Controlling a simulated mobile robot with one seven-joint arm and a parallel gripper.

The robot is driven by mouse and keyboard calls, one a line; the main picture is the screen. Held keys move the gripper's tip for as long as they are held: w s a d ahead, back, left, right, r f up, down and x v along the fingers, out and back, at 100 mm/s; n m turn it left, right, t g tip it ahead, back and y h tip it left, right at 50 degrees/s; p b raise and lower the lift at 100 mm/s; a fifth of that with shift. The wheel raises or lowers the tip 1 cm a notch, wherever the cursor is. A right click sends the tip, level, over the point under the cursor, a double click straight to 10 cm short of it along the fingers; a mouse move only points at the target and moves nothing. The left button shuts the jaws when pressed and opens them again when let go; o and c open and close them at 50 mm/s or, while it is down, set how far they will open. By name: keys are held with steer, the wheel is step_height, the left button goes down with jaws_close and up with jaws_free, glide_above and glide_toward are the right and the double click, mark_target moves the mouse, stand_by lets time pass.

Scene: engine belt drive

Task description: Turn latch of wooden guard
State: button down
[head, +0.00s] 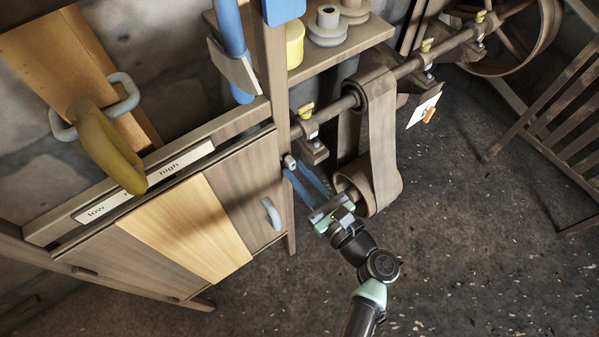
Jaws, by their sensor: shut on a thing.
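The wooden guard (238,186) is a brown panel with a pale middle board, at the lower left of the head view. A grey-blue handle (272,214) is fixed near its right end. The latch (289,161) appears as a small pale-tipped piece at the guard's upper right, by the upright post. My gripper (296,168) reaches up from the lower right with two long blue fingers. Its fingertips are at the latch and shut on it. The fingertips partly hide the latch, so its exact angle is hard to tell.
A flat belt (382,150) hangs from the overhead shaft (408,68) to a lower pulley, close to the right of my gripper. A yellow-handled lever (108,150) stands over the low-high label at left. The floor (480,250) at right is open.

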steer(key=shift+s+a+f+n+b, duration=0.15)
steer(key=shift+f+n+b, duration=0.1)
steer(key=shift+n+b, duration=2.15)
steer(key=shift+s+a+f+n+b, duration=0.1)
steer(key=shift+a+f+n+b, duration=0.15)
steer(key=shift+n+b, duration=2.1)
steer(key=shift+s+a+f+n+b, duration=0.25)
steer(key=shift+n+b, duration=0.8)
steer(key=shift+n, duration=2.6)
steer(key=shift+w+d, duration=0.1)
steer(key=shift+d, duration=0.05)
steer(key=c, duration=0.8)
jaws_free()
